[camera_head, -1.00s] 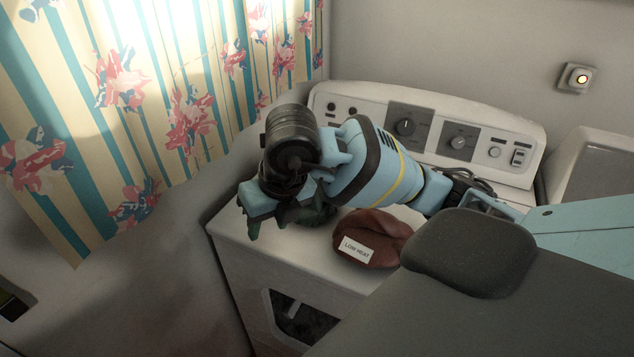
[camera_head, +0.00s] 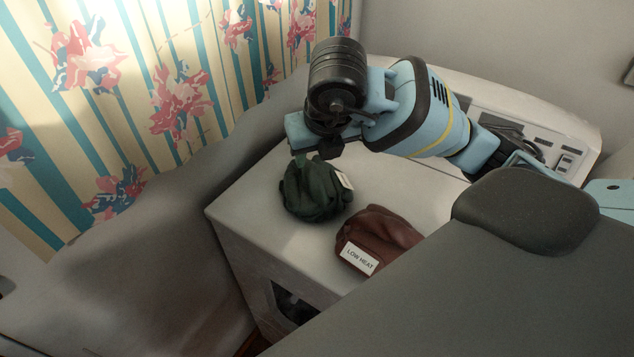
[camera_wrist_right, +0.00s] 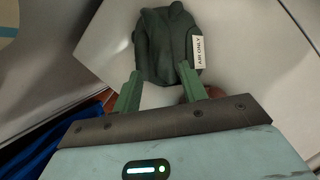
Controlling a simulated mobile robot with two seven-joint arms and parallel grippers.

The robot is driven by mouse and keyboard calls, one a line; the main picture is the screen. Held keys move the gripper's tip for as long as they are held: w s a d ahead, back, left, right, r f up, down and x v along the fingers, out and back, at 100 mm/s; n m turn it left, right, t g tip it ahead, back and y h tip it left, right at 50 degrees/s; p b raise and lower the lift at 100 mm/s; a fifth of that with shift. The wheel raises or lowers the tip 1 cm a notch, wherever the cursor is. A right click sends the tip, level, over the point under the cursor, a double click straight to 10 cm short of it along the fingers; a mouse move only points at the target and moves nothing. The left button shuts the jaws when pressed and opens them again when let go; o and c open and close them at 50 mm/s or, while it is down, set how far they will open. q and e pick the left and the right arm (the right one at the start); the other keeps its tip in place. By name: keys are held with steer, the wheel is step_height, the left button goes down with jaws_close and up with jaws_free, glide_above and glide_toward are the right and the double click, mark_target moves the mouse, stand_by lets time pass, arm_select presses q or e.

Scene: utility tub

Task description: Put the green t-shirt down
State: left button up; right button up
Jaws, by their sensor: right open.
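The green t-shirt (camera_head: 314,192) is a dark green bundle lying on the white top of the machine (camera_head: 273,232). In the right wrist view the green t-shirt (camera_wrist_right: 165,45) shows a white tag reading "AIR ONLY". My right gripper (camera_head: 300,155) is just above and behind it in the head view. In the right wrist view my right gripper (camera_wrist_right: 160,92) has its two green fingers apart, with nothing between them. The t-shirt lies beyond the fingertips; whether they still touch it is unclear. My left gripper is not in view.
A dark red bundle (camera_head: 384,232) with a "LOW HEAT" tag lies right of the t-shirt on the same top. The control panel (camera_head: 520,130) rises at the back. A striped floral curtain (camera_head: 170,100) hangs at left.

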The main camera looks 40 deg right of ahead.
mark_target(311, 169)
steer(key=shift+x, duration=3.9)
steer(key=shift+w+d+r, duration=0.1)
steer(key=shift+w, duration=0.05)
jaws_close()
steer(key=shift+r, duration=0.15)
step_height(311, 169, up, 10)
